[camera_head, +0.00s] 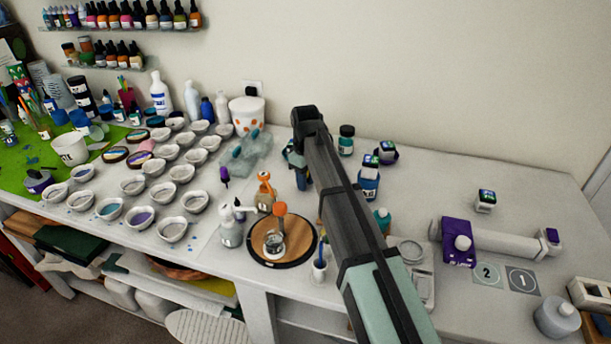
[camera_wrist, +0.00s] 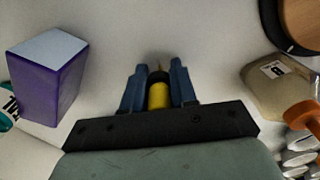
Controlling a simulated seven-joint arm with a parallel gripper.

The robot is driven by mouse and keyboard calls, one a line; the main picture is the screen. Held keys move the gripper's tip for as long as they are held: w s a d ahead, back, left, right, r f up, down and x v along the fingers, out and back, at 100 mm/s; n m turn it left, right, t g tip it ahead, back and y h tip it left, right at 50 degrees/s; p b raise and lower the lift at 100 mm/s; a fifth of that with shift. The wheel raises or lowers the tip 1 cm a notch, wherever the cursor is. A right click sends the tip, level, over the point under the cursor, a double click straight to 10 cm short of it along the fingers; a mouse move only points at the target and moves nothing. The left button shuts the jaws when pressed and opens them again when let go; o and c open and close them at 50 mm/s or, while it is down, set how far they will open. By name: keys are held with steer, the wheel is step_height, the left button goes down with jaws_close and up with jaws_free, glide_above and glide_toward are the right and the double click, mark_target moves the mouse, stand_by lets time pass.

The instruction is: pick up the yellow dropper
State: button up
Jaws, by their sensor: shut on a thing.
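The yellow dropper (camera_wrist: 158,94) shows in the wrist view, with a yellow body, a black collar and a thin pointed tip. My gripper (camera_wrist: 158,86) has its two blue fingers on either side of the dropper and is shut on it. In the head view my gripper (camera_head: 296,158) is over the back middle of the white table, right of the cloudy blue-grey bag. The dropper cannot be made out there. I cannot tell whether it touches the table.
A purple box (camera_wrist: 48,79) stands left of the fingers in the wrist view. A labelled bottle (camera_wrist: 282,86) and a round wooden board (camera_wrist: 302,22) are on the right. In the head view, several small bowls (camera_head: 172,229) fill the left side.

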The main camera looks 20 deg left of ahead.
jaws_close()
